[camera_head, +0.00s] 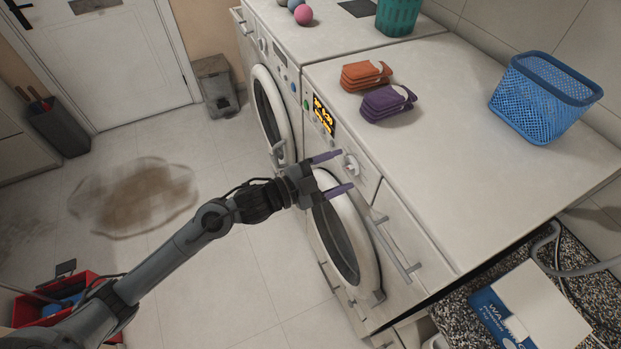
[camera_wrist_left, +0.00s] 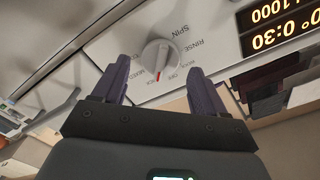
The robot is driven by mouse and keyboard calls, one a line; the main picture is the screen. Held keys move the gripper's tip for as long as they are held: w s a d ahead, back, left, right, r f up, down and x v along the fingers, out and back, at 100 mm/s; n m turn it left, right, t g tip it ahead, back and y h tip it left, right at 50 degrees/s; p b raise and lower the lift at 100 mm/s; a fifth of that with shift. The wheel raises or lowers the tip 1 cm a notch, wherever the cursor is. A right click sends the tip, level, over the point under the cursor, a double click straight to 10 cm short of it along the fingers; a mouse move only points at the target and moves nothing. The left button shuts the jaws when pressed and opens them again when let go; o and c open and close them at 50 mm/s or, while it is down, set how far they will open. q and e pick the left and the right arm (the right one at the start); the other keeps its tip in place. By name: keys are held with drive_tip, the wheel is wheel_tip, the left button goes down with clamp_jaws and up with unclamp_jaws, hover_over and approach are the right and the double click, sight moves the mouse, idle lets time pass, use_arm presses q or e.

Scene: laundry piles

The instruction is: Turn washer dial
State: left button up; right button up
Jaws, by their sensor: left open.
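The washer dial (camera_head: 351,165) is a round light knob on the front panel of the nearer washer (camera_head: 345,232). In the left wrist view the dial (camera_wrist_left: 161,57) has a red mark pointing toward the bottom of the picture, with labels such as SPIN and RINSE around it. My left gripper (camera_head: 336,173) is open in front of the panel, its two purple fingers pointing at it. In the left wrist view the fingers (camera_wrist_left: 160,83) lie on either side of the dial's lower part. I cannot tell whether they touch it. My right gripper is not in view.
A lit display (camera_head: 323,115) is beside the dial. Folded orange cloths (camera_head: 366,74) and purple cloths (camera_head: 387,102) lie on top, with a blue basket (camera_head: 544,98) farther right. A second washer (camera_head: 268,100) stands beyond. A brown stain (camera_head: 135,197) marks the otherwise open floor.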

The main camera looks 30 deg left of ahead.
use_arm(q)
drive_tip(key=v, duration=0.9)
drive_tip(key=shift+s, duration=0.2)
drive_tip(key=s+d+f+n+g+y, duration=0.2)
drive_tip(key=s+d+f+n+y, duration=0.1)
drive_tip(key=s+f+n+y, duration=0.65)
drive_tip(key=s+a+f+n+g, duration=0.3)
drive_tip(key=s+f+n+g, duration=0.1)
drive_tip(key=s+f+g, duration=0.6)
wheel_tip(320, 180, up, 32)
drive_tip(key=p, duration=3.2)
drive_tip(key=shift+s+d+t+y, duration=0.3)
drive_tip(key=shift+t+y, duration=0.05)
drive_tip(key=shift+t, duration=0.05)
drive_tip(key=shift+r+m, duration=0.15)
drive_tip(key=shift+m, duration=0.1)
